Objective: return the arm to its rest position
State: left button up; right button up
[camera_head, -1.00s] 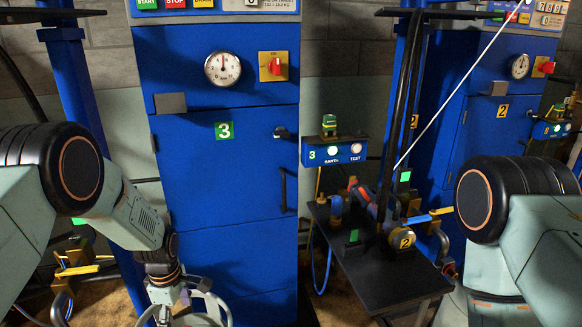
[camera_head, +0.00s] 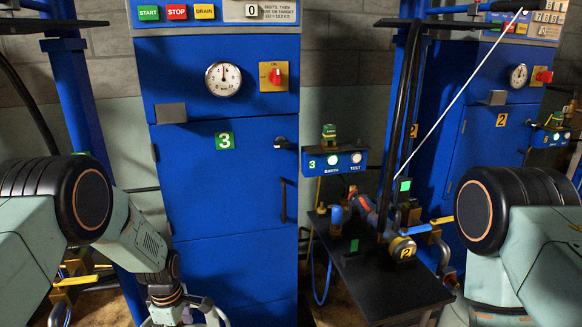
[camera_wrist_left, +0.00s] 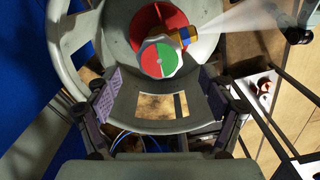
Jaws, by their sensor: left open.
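My left arm (camera_head: 143,240) comes in from the left in the head view. It bends down in front of the blue cabinet marked 3 (camera_head: 216,180). Its gripper is mostly cut off by the bottom edge there. In the left wrist view my left gripper (camera_wrist_left: 165,95) is open, its two purple-padded fingers apart with nothing gripped. Beyond the fingers is a round red and green knob (camera_wrist_left: 160,58) on a grey housing; I cannot tell how far off it is. My right arm (camera_head: 500,215) shows at the right of the head view; its gripper is out of view.
A dark table (camera_head: 390,285) with pipe fittings stands right of the cabinet, below a small blue button box (camera_head: 333,161). A second blue cabinet, marked 2 (camera_head: 480,140), stands farther right. A blue post (camera_head: 78,95) rises behind my left arm.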

pick_arm(q)
notch_tip(320, 180, down, 3)
jog(key=shift+f, duration=0.1)
jog(key=shift+f+m, duration=0.2)
jog(key=shift+m, duration=0.1)
jog(key=m, duration=0.3)
jog(key=shift+r+b, duration=0.1)
jog(key=shift+b, duration=0.2)
jog(key=shift+m, duration=1.2)
jog(key=shift+m+b, duration=0.4)
jog(key=shift+m, duration=0.7)
jog(key=m, duration=0.3)
jog(key=shift+b, duration=0.35)
jog(key=m+b, duration=0.1)
jog(key=m, duration=0.3)
jog(key=shift+m, duration=0.4)
jog(key=shift+m+b, duration=1.3)
jog(key=shift+m, duration=1.2)
